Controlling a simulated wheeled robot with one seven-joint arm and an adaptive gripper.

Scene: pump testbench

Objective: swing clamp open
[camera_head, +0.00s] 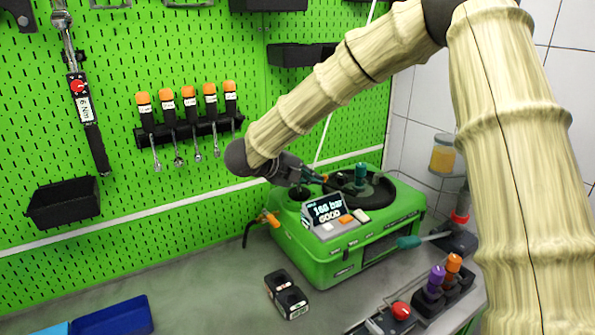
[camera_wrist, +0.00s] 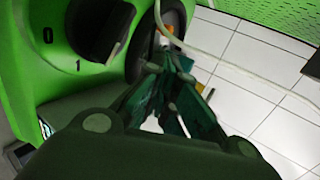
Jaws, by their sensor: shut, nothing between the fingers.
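The green pump tester (camera_head: 340,265) stands on the bench. A black round plate (camera_head: 378,192) is on its top, with an upright teal part (camera_head: 361,176) that may be the clamp; I cannot tell for sure. My gripper (camera_head: 322,179) is over the tester's top, just left of that teal part. In the wrist view my gripper's dark green fingers (camera_wrist: 178,75) are closed together with nothing between them, close to the round plate's dark edge (camera_wrist: 145,45). A black rotary switch (camera_wrist: 100,25) marked 0 and 1 shows beside them. Whether the fingers touch anything is hidden.
The tester's display (camera_head: 325,208) reads GOOD. Several orange-handled tools (camera_head: 188,105) hang on the green pegboard (camera_head: 200,50).

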